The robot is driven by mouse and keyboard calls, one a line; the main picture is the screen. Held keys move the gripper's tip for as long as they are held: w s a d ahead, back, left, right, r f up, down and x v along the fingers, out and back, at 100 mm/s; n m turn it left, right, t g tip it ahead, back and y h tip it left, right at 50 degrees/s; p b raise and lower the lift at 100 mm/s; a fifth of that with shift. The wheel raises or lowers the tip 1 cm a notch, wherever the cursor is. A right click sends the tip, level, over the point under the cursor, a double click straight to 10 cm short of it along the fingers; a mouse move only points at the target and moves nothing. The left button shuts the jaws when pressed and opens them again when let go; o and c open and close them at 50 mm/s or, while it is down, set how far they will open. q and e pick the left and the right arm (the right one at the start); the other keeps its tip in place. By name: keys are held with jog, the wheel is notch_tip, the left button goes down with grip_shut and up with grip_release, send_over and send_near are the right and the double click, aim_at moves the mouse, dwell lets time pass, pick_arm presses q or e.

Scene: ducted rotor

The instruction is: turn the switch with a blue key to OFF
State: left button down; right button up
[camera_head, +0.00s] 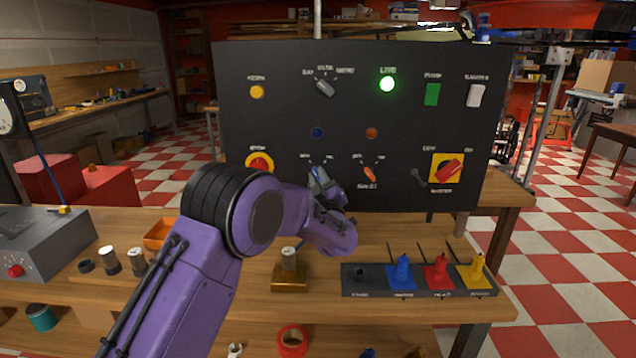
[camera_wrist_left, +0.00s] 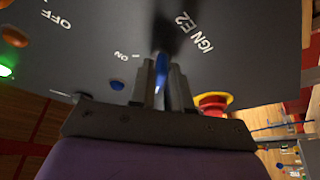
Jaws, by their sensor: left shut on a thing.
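The switch with the blue key (camera_head: 315,173) is on the black panel's lower row, between the red stop button and the orange-key switch. My left gripper (camera_head: 318,184) reaches the panel there, and my arm hides part of the switch. In the left wrist view, the blue key (camera_wrist_left: 160,75) stands between the two fingers of my left gripper (camera_wrist_left: 163,85), which is shut on it. "IGN E2" is lettered beside it. The key's exact turn is hard to read, as the fingers cover it. My right gripper is not in view.
The orange-key switch (camera_head: 370,174) is close on the right, and the red stop button (camera_head: 259,163) on the left. A red and yellow master switch (camera_head: 447,168) is further right. A rack (camera_head: 375,292) with coloured pieces stands on the bench below.

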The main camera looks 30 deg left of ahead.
pick_arm(q)
jog(key=shift+n+g, duration=0.3)
jog(key=shift+n, duration=0.4)
jog(key=c, duration=1.2)
grip_release()
jog(key=shift+o, duration=0.2)
jog(key=b+v, duration=0.2)
jog(key=v, duration=0.8)
jog(key=shift+d+f, duration=0.15)
jog(key=shift+d, duration=0.05)
jog(key=shift+s, duration=0.1)
